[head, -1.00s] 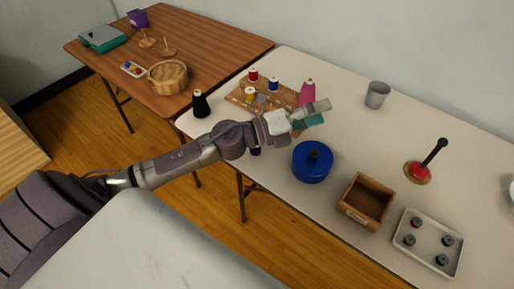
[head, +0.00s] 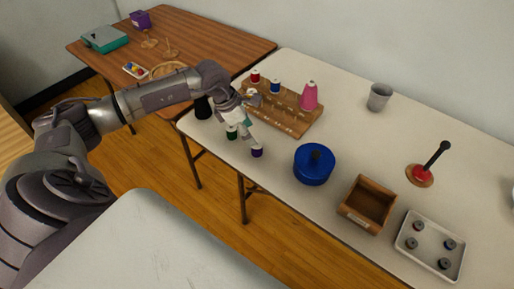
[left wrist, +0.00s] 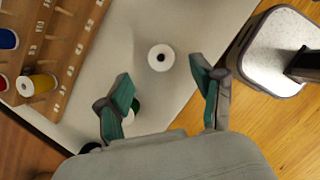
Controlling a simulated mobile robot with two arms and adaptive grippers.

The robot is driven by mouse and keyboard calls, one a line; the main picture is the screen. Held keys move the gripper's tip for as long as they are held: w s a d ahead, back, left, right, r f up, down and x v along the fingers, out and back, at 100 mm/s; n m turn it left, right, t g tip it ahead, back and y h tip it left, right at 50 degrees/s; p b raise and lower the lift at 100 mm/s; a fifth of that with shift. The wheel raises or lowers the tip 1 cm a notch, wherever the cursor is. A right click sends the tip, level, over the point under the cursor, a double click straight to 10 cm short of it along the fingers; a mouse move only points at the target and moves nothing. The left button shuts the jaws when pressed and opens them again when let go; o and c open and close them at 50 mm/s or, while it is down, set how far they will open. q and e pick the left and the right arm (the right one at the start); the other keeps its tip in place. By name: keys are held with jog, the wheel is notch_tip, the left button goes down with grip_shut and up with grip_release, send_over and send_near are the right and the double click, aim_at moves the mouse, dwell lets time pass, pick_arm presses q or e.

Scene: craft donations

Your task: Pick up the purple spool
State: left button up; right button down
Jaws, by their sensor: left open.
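The purple spool (head: 257,152) stands upright near the front edge of the cream table (head: 285,215). In the left wrist view, a spool with a round white top and dark centre hole (left wrist: 160,58) appears between and just beyond the finger tips; its side colour is barely visible. My left gripper (head: 243,128) is open and empty, pointing down just behind and left of the purple spool. In the left wrist view its teal-padded fingers (left wrist: 161,78) are spread wide. A green spool (head: 232,132) stands close to the gripper, partly hidden by a finger in the wrist view. My right gripper is not visible.
A wooden spool rack (head: 295,118) with red and blue spools stands behind the gripper, with a pink cone (head: 309,96). A black cone (head: 202,108) is at left. A blue tin (head: 314,165), wooden box (head: 368,204) and white tray (head: 430,245) stand to the right.

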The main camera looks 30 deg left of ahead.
aim_at(257, 146)
pick_arm(q)
jog(key=p+x, duration=0.1)
jog(key=x, duration=0.6)
jog(key=shift+f, duration=0.35)
jog(key=shift+s, duration=0.1)
jog(key=shift+r, duration=0.1)
jog(key=c, duration=1)
